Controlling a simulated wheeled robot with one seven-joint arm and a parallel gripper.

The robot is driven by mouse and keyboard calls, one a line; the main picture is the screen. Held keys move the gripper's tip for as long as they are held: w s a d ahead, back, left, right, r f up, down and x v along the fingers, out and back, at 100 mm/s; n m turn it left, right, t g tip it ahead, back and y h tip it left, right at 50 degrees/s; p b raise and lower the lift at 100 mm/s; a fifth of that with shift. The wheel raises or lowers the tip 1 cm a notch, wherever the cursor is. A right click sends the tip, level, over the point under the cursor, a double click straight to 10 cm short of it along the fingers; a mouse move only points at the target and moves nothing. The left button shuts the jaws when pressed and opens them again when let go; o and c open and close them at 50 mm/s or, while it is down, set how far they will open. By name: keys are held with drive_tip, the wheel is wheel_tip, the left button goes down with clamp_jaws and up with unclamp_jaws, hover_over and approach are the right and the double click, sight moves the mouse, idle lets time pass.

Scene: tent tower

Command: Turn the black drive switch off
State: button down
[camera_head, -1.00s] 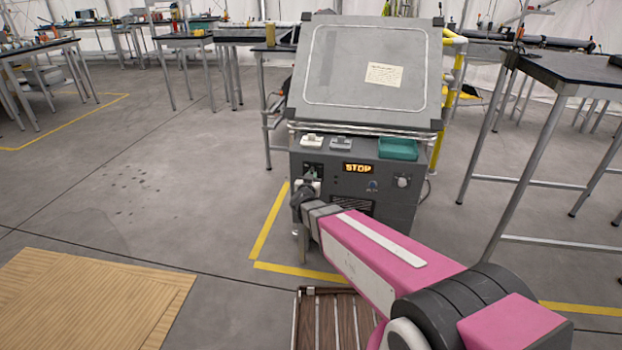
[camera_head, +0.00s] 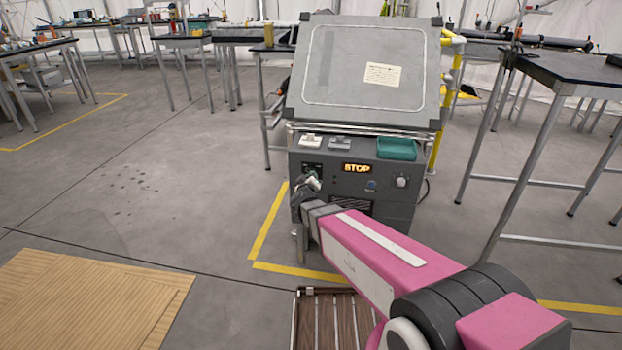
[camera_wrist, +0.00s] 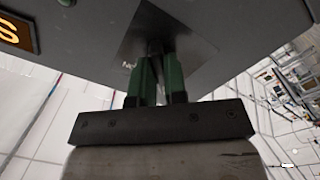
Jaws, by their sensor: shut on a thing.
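The grey control cabinet (camera_head: 375,200) stands ahead with a sloped top and a lit orange STOP display (camera_head: 357,168) on its front. A black switch plate (camera_wrist: 188,32) is at the front's upper left, left of the display in the head view. My gripper (camera_wrist: 158,58) is at this plate, with its two green fingers close together. It is shut on the black drive switch (camera_wrist: 155,46), which is mostly hidden between the fingertips. In the head view my gripper (camera_head: 311,180) partly covers the switch area, so the switch's position cannot be read.
A knob (camera_head: 401,182) and a small blue control (camera_head: 371,185) sit right of the switch. A teal tray (camera_head: 397,149) rests on the cabinet's ledge. A slatted wooden piece (camera_head: 335,318) lies on the floor in front. A table (camera_head: 570,68) stands at right; floor at left is open.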

drive_tip(key=shift+n, duration=0.3)
idle(0.4)
drive_tip(key=c, duration=1.2)
unclamp_jaws()
drive_tip(key=shift+o, duration=0.2)
drive_tip(key=s+a, duration=0.2)
drive_tip(key=s, duration=0.8)
drive_tip(key=shift+s, duration=0.4)
drive_tip(key=shift+w, duration=0.1)
